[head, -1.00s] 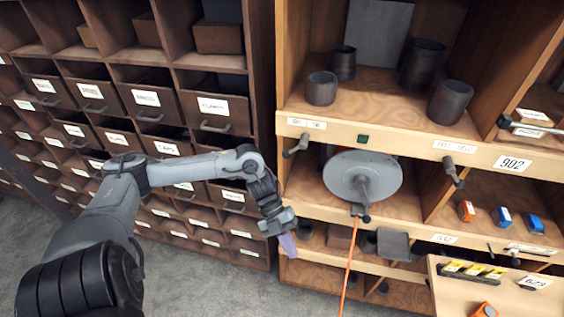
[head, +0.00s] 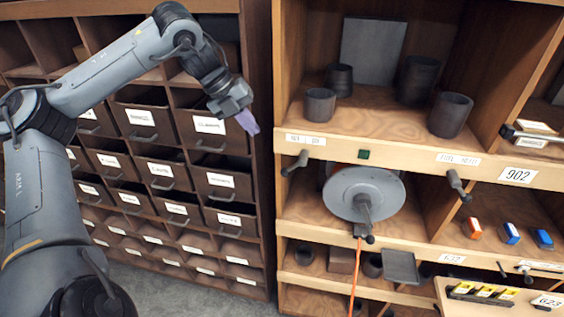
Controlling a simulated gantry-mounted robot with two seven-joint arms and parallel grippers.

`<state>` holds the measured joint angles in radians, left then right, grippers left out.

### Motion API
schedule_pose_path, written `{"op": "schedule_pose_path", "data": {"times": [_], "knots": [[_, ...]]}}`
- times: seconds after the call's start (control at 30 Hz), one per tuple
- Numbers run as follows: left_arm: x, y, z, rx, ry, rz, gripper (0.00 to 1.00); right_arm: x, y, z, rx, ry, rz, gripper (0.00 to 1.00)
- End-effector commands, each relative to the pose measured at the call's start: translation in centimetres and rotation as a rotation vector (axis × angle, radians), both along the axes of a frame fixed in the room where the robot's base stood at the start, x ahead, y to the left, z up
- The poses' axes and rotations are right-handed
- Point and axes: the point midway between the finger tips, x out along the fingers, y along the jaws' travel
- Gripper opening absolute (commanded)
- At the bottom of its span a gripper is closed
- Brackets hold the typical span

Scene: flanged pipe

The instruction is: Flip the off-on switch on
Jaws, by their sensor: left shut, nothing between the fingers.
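The off-on switch is most likely the grey lever (head: 295,163) on the wooden shelf front, below a small two-part white label (head: 306,139) whose print is hard to read. The lever slants, its lower end toward the left. My left gripper (head: 249,123), with purple fingertips, is shut and empty. In the picture it is up and to the left of the lever, in front of the drawer cabinet's right side, and apart from the lever. My right gripper is not in view.
A second lever (head: 458,185) is on the same shelf front to the right. A small green square (head: 364,154) and a grey reel (head: 364,194) with an orange cord lie between them. Dark pots (head: 319,105) stand on the shelf above. The drawer cabinet (head: 165,145) is at left.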

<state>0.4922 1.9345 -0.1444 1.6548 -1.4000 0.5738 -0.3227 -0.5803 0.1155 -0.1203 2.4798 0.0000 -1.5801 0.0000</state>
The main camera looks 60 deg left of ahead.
Motion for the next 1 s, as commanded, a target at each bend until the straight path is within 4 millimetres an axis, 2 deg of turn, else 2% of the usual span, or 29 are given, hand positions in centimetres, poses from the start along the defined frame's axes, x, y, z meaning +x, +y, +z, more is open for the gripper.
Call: {"op": "schedule_pose_path", "data": {"times": [0.37,0.53,0.67,1.0], "knots": [[0.1,-0.1,-0.1,-0.001,-0.001,-0.001,0.00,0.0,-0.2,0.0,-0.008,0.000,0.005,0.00],[0.6,-0.3,-1.1,-0.002,0.000,-0.002,0.00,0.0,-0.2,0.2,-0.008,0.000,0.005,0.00],[1.4,-0.8,-2.7,-0.004,0.000,-0.004,0.00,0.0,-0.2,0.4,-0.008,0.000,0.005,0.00],[4.2,-2.2,-8.2,-0.003,0.002,-0.003,0.00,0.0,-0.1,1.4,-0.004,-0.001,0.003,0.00]]}}
